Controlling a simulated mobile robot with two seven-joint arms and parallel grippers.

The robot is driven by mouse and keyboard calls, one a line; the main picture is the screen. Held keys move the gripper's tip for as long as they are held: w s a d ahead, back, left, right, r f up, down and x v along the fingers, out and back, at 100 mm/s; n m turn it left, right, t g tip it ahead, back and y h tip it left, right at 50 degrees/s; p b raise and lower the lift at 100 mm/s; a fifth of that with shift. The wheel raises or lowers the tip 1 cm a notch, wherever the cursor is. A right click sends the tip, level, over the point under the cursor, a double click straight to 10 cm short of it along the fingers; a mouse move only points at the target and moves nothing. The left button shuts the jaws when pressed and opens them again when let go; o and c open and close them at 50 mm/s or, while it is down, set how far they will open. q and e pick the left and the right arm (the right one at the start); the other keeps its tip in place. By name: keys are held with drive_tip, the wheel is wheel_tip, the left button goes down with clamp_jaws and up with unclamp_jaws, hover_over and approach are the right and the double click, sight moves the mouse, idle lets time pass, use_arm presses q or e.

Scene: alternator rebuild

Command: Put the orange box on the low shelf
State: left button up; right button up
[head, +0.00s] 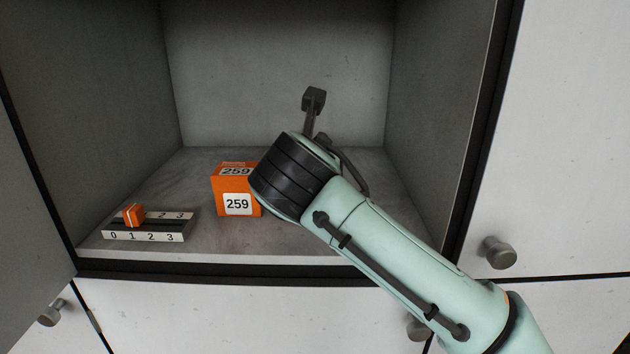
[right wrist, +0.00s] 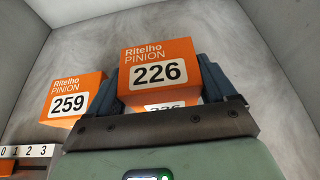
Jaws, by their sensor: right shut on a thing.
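An orange box labelled "Ritelho PINION 226" (right wrist: 158,66) is between the two blue fingers of my right gripper (right wrist: 161,88) in the right wrist view. The gripper is shut on it. In the head view my right arm reaches into the open cupboard compartment, and its wrist hides the gripper and this box. A second orange box, labelled 259 (head: 236,190), stands on the shelf floor (head: 200,235), just left of my wrist; it also shows left of the gripper in the right wrist view (right wrist: 72,102). My left gripper is out of view.
Grey walls close in both sides. An open door (head: 30,200) is at left. Shelf floor shows bare between strip and box 259.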

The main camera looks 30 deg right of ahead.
drive_tip(key=shift+s+d+f, duration=0.2)
drive_tip(key=shift+s+f, duration=0.45)
drive_tip(key=shift+s, duration=0.15)
drive_tip(key=shift+w+a+f, duration=0.1)
drive_tip(key=shift+w+a, duration=0.05)
drive_tip(key=shift+w, duration=0.4)
drive_tip(key=shift+w+f, duration=0.15)
drive_tip(key=shift+f, duration=0.05)
drive_tip(key=o, duration=0.8)
drive_tip(key=shift+f, duration=0.1)
drive_tip(key=shift+o, duration=1.4)
drive_tip(key=shift+s, duration=0.4)
drive_tip(key=shift+r, duration=0.3)
drive_tip(key=shift+s+a+r, duration=0.1)
drive_tip(key=shift+a+r, duration=0.05)
drive_tip(key=v, duration=1.1)
drive_tip(key=shift+s, duration=0.3)
